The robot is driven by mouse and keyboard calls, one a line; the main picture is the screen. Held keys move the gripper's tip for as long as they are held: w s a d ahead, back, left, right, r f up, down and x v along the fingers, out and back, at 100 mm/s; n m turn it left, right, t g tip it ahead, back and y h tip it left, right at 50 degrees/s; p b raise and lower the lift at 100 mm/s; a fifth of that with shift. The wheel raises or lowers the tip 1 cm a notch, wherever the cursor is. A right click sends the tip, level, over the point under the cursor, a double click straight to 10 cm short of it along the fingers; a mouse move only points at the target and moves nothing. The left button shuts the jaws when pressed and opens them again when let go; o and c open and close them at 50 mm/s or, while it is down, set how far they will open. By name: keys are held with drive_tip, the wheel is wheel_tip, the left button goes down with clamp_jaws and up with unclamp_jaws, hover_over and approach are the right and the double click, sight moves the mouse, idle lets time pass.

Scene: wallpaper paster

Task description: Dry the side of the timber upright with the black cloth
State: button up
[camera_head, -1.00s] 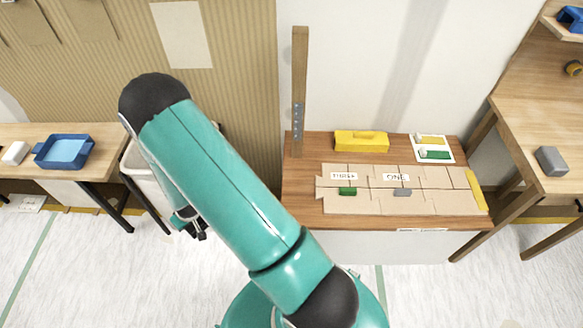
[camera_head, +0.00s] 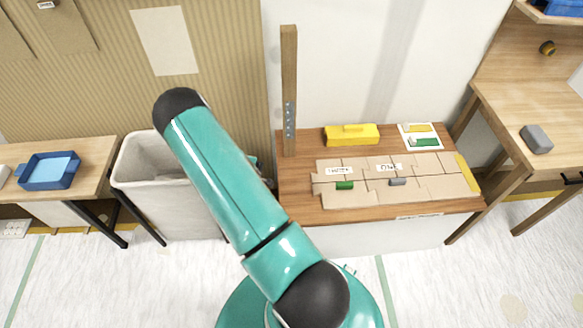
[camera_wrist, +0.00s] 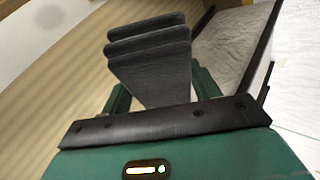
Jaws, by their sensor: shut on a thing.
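The timber upright (camera_head: 289,90) stands at the back left corner of the wooden table, with a column of small blue-grey spots on its lower part. The black cloth (camera_wrist: 150,65) is a folded dark grey stack in the wrist view. My gripper (camera_wrist: 158,92) is shut on the cloth, with a green finger on each side of it. In the head view my arm hides the gripper and the cloth. The wrist view shows no timber upright; cardboard-coloured ribbed surface lies beyond the cloth.
The table (camera_head: 300,200) holds a yellow box (camera_head: 351,135), a white tray (camera_head: 420,137) and cardboard pieces (camera_head: 430,185) with a green block (camera_head: 344,185) and a grey block (camera_head: 397,181). A white bin (camera_head: 150,185) and a blue tray (camera_head: 50,171) are left. Another wooden bench (camera_head: 500,110) stands right.

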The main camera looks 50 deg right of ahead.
sight(287, 138)
drive_tip(key=s+d+r+n+t+h, duration=0.2)
drive_tip(key=s+d+n+t, duration=0.25)
drive_tip(key=s+d, duration=0.45)
drive_tip(key=shift+s+d+f+n+t, duration=0.4)
drive_tip(key=shift+s+d+f+t, duration=0.2)
drive_tip(key=shift+f+t, duration=0.2)
drive_tip(key=shift+s+d+f+n+t, duration=0.5)
drive_tip(key=shift+s+f+t, duration=0.1)
drive_tip(key=shift+f+t, duration=0.15)
drive_tip(key=shift+s+d+f+n+t, duration=0.35)
drive_tip(key=shift+s+d+f+t, duration=0.25)
drive_tip(key=shift+f+t, duration=0.15)
drive_tip(key=shift+w+d, duration=2.1)
drive_tip(key=shift+d, duration=0.3)
drive_tip(key=shift+w+d, duration=0.95)
drive_tip(key=shift+d, duration=0.1)
drive_tip(key=shift+s+a, duration=0.1)
idle(0.6)
drive_tip(key=shift+r, duration=1.8)
